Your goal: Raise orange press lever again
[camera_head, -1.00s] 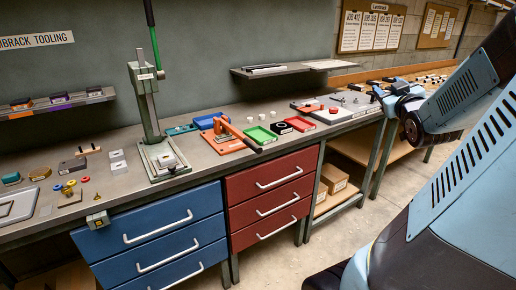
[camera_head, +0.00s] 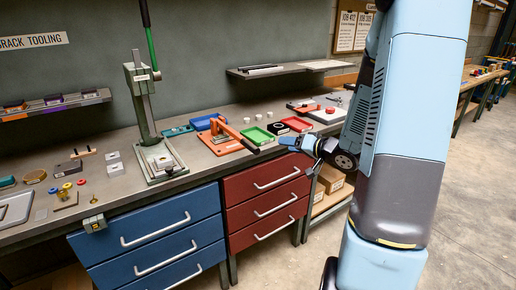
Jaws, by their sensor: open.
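The orange press (camera_head: 222,145) stands on the bench right of the green press. Its orange lever (camera_head: 231,131) slopes down to the right, and its black grip (camera_head: 250,146) hangs low near the bench's front edge. My gripper (camera_head: 287,142) is to the right of the grip, pointing left, apart from it and empty. It is open, though its fingers are small and hard to make out. My arm fills the right of the view and hides part of the bench behind it.
A tall green press (camera_head: 146,110) stands left, its green handle (camera_head: 154,48) upright. A green tray (camera_head: 257,136), a black block (camera_head: 277,128) and a red tray (camera_head: 297,124) lie right of the orange press. Red drawers (camera_head: 268,193) are below. A shelf (camera_head: 290,69) hangs behind.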

